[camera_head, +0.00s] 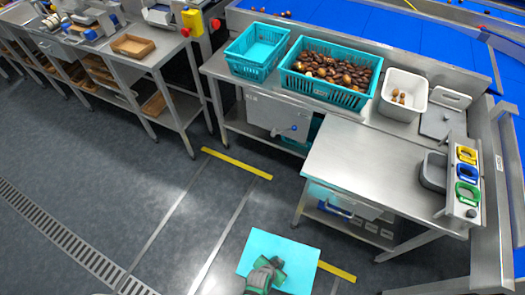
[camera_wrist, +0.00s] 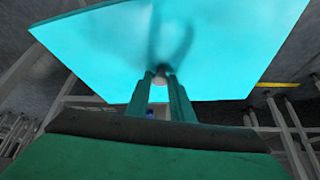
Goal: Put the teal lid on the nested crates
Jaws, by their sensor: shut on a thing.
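The teal lid (camera_head: 290,252) is a flat bright panel at the bottom of the head view, held over the floor. In the wrist view the lid (camera_wrist: 230,45) fills the upper part, slightly tilted. My gripper (camera_head: 273,263) is shut on it; in the wrist view its two green fingers (camera_wrist: 160,78) pinch a small pale knob on the lid. An empty-looking teal crate (camera_head: 243,67) stands on the steel bench at the upper middle, well away from the lid. I cannot tell whether a second crate is nested inside it.
A teal crate of brown dates (camera_head: 345,100) stands right of the empty one, then a white bin (camera_head: 388,105) with a few dates. The nearer steel table (camera_head: 360,150) is mostly clear, with a grey tray (camera_head: 433,172) and coloured holders (camera_head: 467,172) at its right. Open floor lies left.

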